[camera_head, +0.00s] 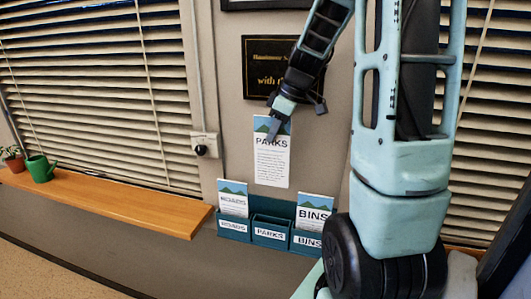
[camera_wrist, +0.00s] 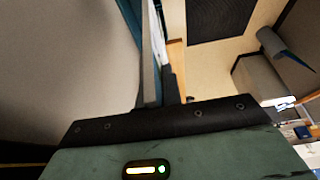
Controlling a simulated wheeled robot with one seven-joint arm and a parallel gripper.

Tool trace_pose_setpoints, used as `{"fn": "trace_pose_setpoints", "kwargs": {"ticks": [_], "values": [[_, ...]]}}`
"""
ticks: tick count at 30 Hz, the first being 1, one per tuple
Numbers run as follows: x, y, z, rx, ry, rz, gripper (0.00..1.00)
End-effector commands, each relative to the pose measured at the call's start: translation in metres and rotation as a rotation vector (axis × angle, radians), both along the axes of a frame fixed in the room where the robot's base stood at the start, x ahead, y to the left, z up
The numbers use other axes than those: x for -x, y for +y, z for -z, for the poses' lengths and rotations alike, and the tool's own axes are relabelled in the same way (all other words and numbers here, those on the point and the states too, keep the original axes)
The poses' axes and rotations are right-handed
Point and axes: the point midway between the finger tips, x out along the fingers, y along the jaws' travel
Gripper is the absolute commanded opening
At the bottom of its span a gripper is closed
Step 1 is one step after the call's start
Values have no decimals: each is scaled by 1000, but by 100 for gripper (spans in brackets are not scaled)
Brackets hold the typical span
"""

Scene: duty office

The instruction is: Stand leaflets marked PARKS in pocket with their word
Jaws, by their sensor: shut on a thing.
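My gripper (camera_head: 278,117) is shut on the top edge of a white leaflet (camera_head: 271,160) marked PARKS, with a blue and green picture at its top. The leaflet hangs upright above the wall rack, apart from it. The teal rack has three labelled pockets. The PARKS pocket (camera_head: 270,234) is in the middle and looks empty. The ROADS pocket (camera_head: 233,228) on the left holds a leaflet (camera_head: 233,200). The BINS pocket (camera_head: 306,241) on the right holds a BINS leaflet (camera_head: 315,212). In the wrist view the held leaflet (camera_wrist: 158,45) shows edge-on.
A wooden sill (camera_head: 110,203) runs left of the rack, with a green watering can (camera_head: 40,168) and a potted plant (camera_head: 14,158) at its far end. A black plaque (camera_head: 262,65) hangs on the wall above. A wall switch (camera_head: 204,146) is left of the leaflet.

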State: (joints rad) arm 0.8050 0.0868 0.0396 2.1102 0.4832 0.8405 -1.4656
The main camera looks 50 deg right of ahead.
Motion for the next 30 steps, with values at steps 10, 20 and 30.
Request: {"fn": "trace_pose_setpoints", "kwargs": {"ticks": [10, 20, 30], "values": [[1, 0, 46, -4, 3, 0, 0], [0, 0, 73, -2, 1, 0, 0], [0, 0, 96, -1, 2, -1, 0]]}}
